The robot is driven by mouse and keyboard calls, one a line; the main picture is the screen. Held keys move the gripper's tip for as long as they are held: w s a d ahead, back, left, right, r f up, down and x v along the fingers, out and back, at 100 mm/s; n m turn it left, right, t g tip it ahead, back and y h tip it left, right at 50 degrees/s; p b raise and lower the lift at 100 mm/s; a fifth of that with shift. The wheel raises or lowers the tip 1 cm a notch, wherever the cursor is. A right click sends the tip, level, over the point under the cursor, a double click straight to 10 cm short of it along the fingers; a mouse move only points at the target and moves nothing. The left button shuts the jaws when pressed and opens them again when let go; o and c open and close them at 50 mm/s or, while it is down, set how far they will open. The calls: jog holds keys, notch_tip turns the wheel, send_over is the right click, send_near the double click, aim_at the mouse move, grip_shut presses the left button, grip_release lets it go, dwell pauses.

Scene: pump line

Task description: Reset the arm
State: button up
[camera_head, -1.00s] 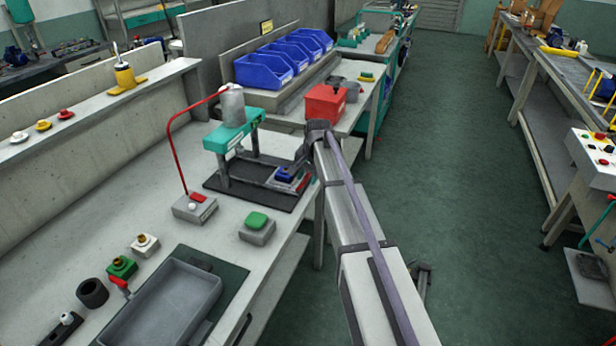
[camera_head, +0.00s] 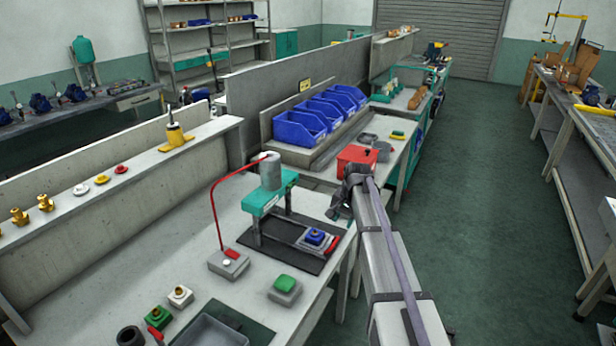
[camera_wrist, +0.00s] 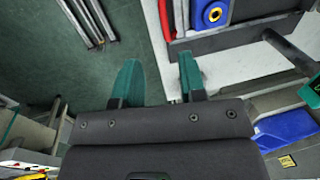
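My gripper (camera_head: 338,208) is at the end of my arm, above the bench's right edge, just beyond the teal press. In the wrist view its two teal fingers (camera_wrist: 160,78) stand apart, with only floor and bench edge visible between them. The teal press (camera_head: 264,203) carries a grey cylinder (camera_head: 270,172).
A red box (camera_head: 357,160) stands close behind my gripper, with blue bins (camera_head: 300,128) farther back. A red curved tube (camera_head: 214,205) rises left of the press. A green-button box (camera_head: 285,287) is in front. The green aisle floor (camera_head: 470,190) to the right is clear.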

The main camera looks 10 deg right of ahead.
jog(key=s+a+n, duration=0.4)
jog(key=s+a, duration=0.1)
jog(key=s, duration=0.9)
jog(key=s+a+n+g+h, duration=0.1)
jog(key=s+a+n, duration=0.3)
jog(key=s, duration=1.1)
jog(key=shift+a+f+h, duration=0.15)
jog(key=shift+a+h, duration=0.15)
jog(key=shift+a, duration=0.35)
